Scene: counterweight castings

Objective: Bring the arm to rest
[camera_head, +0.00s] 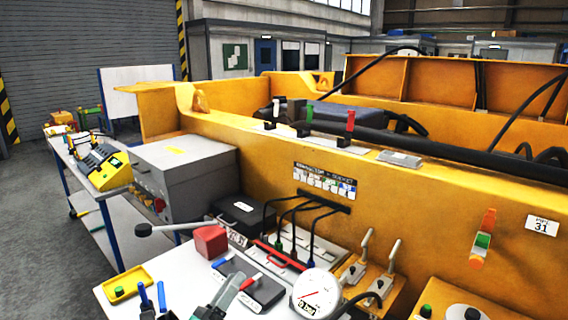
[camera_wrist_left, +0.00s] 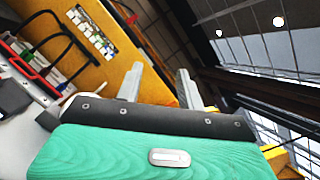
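My left gripper (camera_head: 222,292) shows at the bottom edge of the head view, low over the white table, with grey fingers and a green part. In the left wrist view its two grey fingers (camera_wrist_left: 160,76) stand apart with nothing between them, beyond a black plate and a green housing. The wrist camera looks past them at the yellow casting (camera_wrist_left: 98,60) and up to the roof. My right gripper does not show in either view. Most of my left arm is outside the head view.
The white table (camera_head: 116,301) holds a yellow tray (camera_head: 128,284), a red block (camera_head: 210,241), a dark case (camera_head: 250,284) and a round gauge (camera_head: 316,295). The large yellow casting (camera_head: 420,210) stands behind it. A grey box (camera_head: 183,163) is at left. Open floor lies far left.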

